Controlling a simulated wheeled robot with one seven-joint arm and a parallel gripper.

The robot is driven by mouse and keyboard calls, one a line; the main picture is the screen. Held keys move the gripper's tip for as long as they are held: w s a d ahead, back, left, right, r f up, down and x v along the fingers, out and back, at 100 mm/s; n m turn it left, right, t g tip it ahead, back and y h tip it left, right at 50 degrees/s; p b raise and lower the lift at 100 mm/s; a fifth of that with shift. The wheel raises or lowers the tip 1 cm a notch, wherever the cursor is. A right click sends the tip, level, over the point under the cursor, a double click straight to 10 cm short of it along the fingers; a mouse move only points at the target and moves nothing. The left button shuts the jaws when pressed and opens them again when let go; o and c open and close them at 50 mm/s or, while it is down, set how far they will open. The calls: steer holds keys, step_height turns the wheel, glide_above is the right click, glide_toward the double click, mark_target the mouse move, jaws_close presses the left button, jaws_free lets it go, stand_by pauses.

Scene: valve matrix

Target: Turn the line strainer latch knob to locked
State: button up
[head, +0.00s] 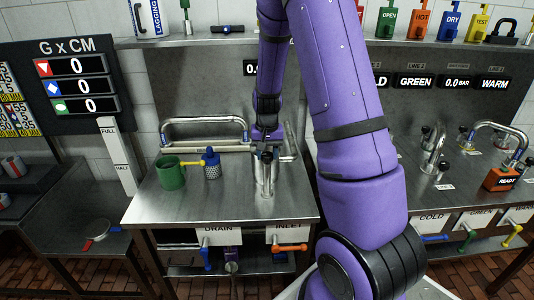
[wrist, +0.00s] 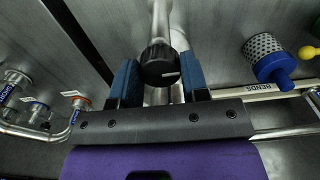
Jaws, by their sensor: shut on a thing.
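The line strainer is a silver vertical body (head: 265,178) on the steel bench in the head view, with my gripper (head: 266,134) at its top. In the wrist view, the black ribbed latch knob (wrist: 160,66) sits between the blue fingers of my gripper (wrist: 158,72), which is shut on it. A white mark on the knob's face points to the right in that view.
A chrome pipe (head: 205,123) runs behind. DRAIN (head: 219,235) and INLET (head: 291,232) signs hang at the bench front. The bench's left front is clear.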

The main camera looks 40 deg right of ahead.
mark_target(266, 155)
steer(key=o, duration=0.6)
steer(key=shift+o, duration=0.2)
steer(key=shift+r, duration=0.1)
step_height(266, 155, up, 11)
stand_by(0.7)
steer(key=s+a+r+n+t, duration=0.3)
steer(key=s+a+r+n, duration=0.1)
steer(key=s+a+r, duration=0.65)
steer(key=s+a+r+n+t, duration=0.1)
steer(key=s+a+r, duration=0.2)
steer(key=s, duration=0.4)
steer(key=s+a+r+n+t, duration=0.1)
steer(key=s+a+r+n, duration=0.1)
steer(key=s, duration=0.4)
steer(key=shift+s+a+r+n, duration=0.35)
steer(key=shift+a+r, duration=0.1)
steer(key=shift+a, duration=0.8)
